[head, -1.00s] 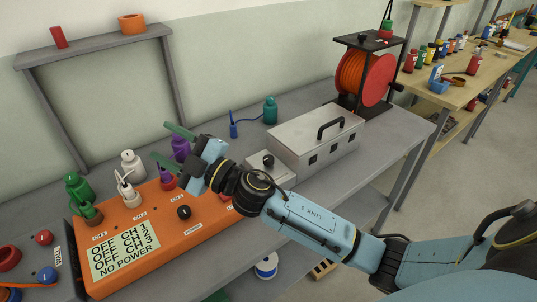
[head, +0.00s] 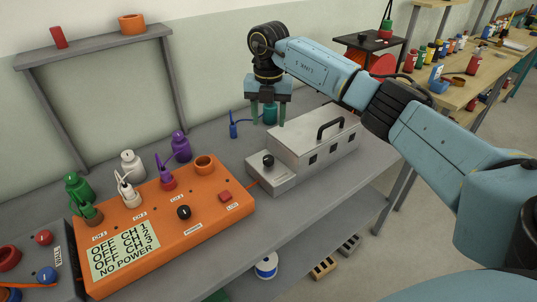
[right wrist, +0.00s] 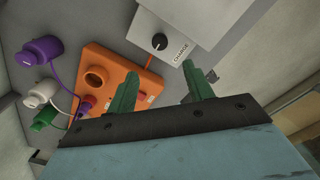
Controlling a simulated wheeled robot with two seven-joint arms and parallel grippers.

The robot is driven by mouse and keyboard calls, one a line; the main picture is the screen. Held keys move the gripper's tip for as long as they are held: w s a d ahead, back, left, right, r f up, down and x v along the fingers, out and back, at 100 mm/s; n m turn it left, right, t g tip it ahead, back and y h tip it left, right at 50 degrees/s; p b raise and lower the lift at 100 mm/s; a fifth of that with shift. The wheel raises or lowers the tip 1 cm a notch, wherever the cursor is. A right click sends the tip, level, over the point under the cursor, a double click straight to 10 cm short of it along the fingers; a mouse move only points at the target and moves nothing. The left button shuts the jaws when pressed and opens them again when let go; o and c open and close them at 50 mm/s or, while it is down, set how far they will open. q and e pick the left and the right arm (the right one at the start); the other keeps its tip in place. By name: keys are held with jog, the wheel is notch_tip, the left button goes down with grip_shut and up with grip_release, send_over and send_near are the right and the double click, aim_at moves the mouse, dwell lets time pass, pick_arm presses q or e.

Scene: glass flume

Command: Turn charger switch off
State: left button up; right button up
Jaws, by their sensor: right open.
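The charger switch is a black knob (head: 268,160) on the low front part of the light grey charger box (head: 310,143). In the right wrist view the knob (right wrist: 159,41) sits beside the word CHARGE. My right gripper (head: 269,114) is open and empty, with green fingers pointing down. In the head view it hangs above and behind the knob. In the right wrist view the knob appears beyond the gap between the fingertips (right wrist: 160,72), apart from them. My left gripper is not in view.
An orange console (head: 160,232) stands left of the charger; its display reads channels off and NO POWER. Green, white and purple bottles (head: 180,146) stand behind it. The grey bench front (head: 290,215) is clear.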

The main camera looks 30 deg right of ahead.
aim_at(268, 158)
notch_tip(268, 158, down, 12)
jog(key=shift+b, duration=0.4)
jog(key=shift+f, duration=0.6)
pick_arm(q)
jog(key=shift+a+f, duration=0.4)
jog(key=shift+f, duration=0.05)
pick_arm(e)
jog(key=c, duration=1)
